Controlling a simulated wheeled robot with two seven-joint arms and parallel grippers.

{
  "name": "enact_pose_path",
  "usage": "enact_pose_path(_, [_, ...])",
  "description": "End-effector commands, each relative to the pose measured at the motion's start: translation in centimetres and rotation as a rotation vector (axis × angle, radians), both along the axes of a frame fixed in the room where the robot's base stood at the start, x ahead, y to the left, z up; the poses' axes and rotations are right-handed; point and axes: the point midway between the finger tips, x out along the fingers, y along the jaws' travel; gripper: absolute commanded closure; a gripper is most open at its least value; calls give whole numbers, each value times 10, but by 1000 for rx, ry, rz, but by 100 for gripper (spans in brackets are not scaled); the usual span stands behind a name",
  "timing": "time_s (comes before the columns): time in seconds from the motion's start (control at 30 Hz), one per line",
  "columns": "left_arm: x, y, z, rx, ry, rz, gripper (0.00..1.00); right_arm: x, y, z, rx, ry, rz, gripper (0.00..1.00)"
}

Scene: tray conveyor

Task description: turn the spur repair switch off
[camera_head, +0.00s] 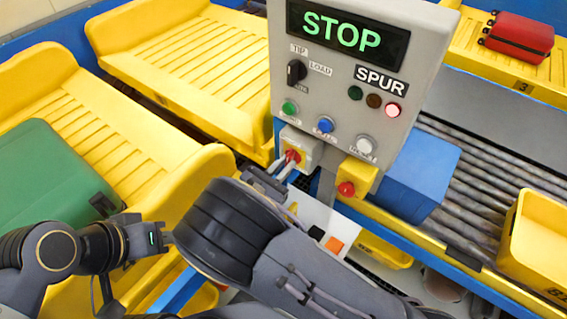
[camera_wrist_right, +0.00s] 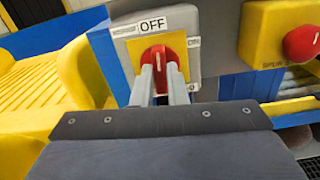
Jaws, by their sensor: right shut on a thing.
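The spur repair switch is a red rotary knob (camera_wrist_right: 163,56) on a yellow plate, on a grey box low on the control panel; it also shows in the head view (camera_head: 291,156). An OFF label (camera_wrist_right: 152,24) is above it, and a smaller label, hard to read, is at its right. My right gripper (camera_wrist_right: 162,80) is shut on the knob, one finger on each side; it also shows in the head view (camera_head: 280,168). The knob's grip looks roughly upright; its fingers partly hide it. My left gripper (camera_head: 160,238) is at lower left, away from the panel, its jaws unclear.
The panel display (camera_head: 342,33) reads STOP in green. A red emergency button (camera_head: 346,189) on a yellow box is right of the switch. A blue box (camera_head: 425,180) stands behind the panel. Yellow trays (camera_head: 190,60) and a green suitcase (camera_head: 45,185) are at left.

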Motion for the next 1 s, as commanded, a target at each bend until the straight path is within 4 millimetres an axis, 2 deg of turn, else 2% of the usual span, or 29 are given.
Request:
enact_pose_path(0.3, [0, 0, 4, 0, 0, 0, 64, -1, 0, -1, -78, 59, 0, 100])
enact_pose_path(0.77, [0, 0, 4, 0, 0, 0, 64, -1, 0, -1, -90, 68, 1, 100])
enact_pose_path(0.8, [0, 0, 4, 0, 0, 0, 64, -1, 0, -1, -89, 67, 1, 86])
enact_pose_path(0.97, [0, 0, 4, 0, 0, 0, 64, 0, 0, -1, -89, 67, 1, 65])
enact_pose_path(1.0, [0, 0, 4, 0, 0, 0, 64, 0, 0, -1, -89, 66, 1, 65])
